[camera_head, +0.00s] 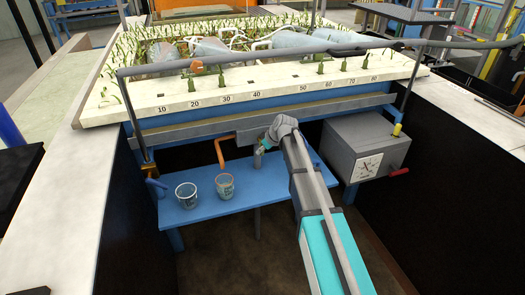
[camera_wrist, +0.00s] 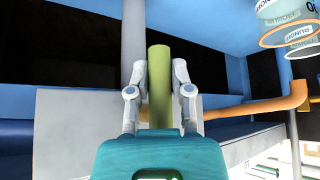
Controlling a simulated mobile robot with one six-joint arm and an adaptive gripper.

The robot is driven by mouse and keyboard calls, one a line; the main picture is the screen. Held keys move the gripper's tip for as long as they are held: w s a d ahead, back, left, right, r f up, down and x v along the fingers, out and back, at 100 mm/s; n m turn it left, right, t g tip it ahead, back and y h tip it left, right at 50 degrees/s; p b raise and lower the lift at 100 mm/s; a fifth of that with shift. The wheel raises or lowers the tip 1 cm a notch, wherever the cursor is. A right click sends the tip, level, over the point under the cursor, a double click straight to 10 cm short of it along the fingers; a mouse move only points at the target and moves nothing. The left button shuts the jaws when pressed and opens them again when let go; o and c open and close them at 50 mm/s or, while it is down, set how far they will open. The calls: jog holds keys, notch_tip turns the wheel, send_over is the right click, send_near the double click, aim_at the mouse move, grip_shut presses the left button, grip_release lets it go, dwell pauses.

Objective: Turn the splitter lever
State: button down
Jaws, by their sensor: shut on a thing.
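In the wrist view, the green bar (camera_wrist: 159,75), which I take to be the splitter lever's handle, stands between the two grey fingers of my gripper (camera_wrist: 158,88). The fingers are closed on it, one on each side. Its lower end is hidden by the teal gripper body. In the head view, my gripper (camera_head: 264,147) is under the front edge of the flume, above the blue shelf, and the green bar cannot be made out there. An orange bent pipe (camera_wrist: 255,109) is beside it in the wrist view; it also shows left of my gripper in the head view (camera_head: 219,150).
Two clear cups stand on the blue shelf (camera_head: 178,214), one pale-rimmed (camera_head: 187,197) and one orange-rimmed (camera_head: 225,188), left of my gripper. A grey box (camera_head: 345,138) with a dial and red handle (camera_head: 398,171) is to the right. The planted bed's numbered edge (camera_head: 270,88) is above.

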jog(key=c, duration=0.5)
grip_release()
jog(key=shift+c, duration=0.2)
jog(key=shift+d+h+p, duration=0.1)
jog(key=shift+h+p, duration=0.2)
jog(key=shift+h, duration=0.2)
jog(key=shift+w+d+r+n+t+h+p, duration=0.15)
jog(key=shift+n+t+h+p, duration=0.1)
jog(key=shift+h, duration=0.4)
jog(key=shift+s+d+n+t+h+p, duration=0.15)
jog(key=shift+n+h, duration=0.1)
jog(key=shift+h, duration=0.4)
jog(key=p+v, duration=1.3)
jog(key=v, duration=0.1)
jog(key=s+d+m+g, duration=0.2)
jog(key=s+d+m, duration=0.1)
jog(key=s, duration=0.6)
jog(key=s+d+f+m+g+h, duration=0.1)
jog(key=s+d+m, duration=0.3)
jog(key=s, duration=0.6)
jog(key=shift+d+m+g, duration=0.3)
jog(key=shift+d+g, duration=0.2)
jog(key=shift+d, duration=0.55)
